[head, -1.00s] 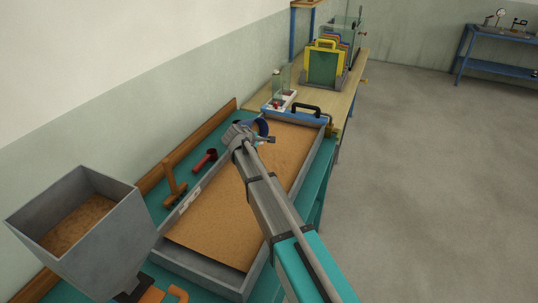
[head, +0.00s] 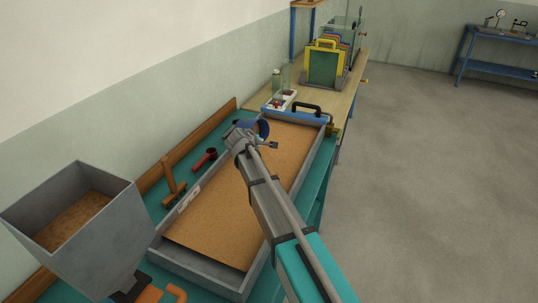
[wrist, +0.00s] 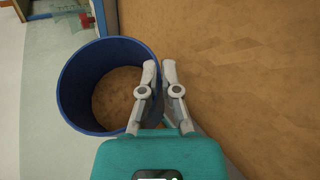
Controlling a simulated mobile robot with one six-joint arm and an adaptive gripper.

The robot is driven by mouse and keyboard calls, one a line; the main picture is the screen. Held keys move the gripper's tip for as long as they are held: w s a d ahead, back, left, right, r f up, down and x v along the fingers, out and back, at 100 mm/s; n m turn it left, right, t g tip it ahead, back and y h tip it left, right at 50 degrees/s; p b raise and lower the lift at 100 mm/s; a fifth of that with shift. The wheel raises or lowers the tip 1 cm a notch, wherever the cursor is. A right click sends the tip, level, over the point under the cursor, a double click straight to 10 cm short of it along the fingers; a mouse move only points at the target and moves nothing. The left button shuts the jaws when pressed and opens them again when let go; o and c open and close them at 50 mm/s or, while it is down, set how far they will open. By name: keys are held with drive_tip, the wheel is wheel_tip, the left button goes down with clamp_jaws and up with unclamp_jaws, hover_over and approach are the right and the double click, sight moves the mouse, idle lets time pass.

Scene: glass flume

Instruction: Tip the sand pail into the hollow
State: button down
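The blue sand pail (wrist: 72,88) is in the wrist view, seen from above, with brown sand (wrist: 115,102) inside. My gripper (wrist: 159,72) has one finger inside the pail and one outside, closed on its right wall. In the head view the pail (head: 264,128) is at the far end of the tray, partly hidden by my arm. The tray's sand bed (head: 225,205) looks mostly flat. I cannot make out the hollow; the wrist view shows only faint marks in the sand (wrist: 240,70). The pail's height above the bed is hard to tell.
A grey hopper (head: 110,235) with sand in it stands at the near left. A wooden tool (head: 172,187) and a red scoop (head: 205,160) lie left of the tray (head: 190,265). A black handle (head: 306,107) is at its far end. The floor at right is clear.

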drive_tip(key=shift+s+d+f+m+t+y+b, duration=0.2)
drive_tip(key=shift+d+f+m+t+b, duration=0.1)
drive_tip(key=shift+f+b, duration=0.3)
drive_tip(key=shift+s+d+f+m+t+y+b, duration=0.2)
drive_tip(key=shift+f+m+t+b, duration=0.15)
drive_tip(key=shift+b, duration=0.35)
idle(2.4)
drive_tip(key=shift+r, duration=0.1)
idle(0.9)
drive_tip(key=shift+d+m+t+y+b, duration=0.1)
drive_tip(key=shift+m+t+y+b, duration=0.8)
drive_tip(key=shift+b, duration=0.25)
idle(2.2)
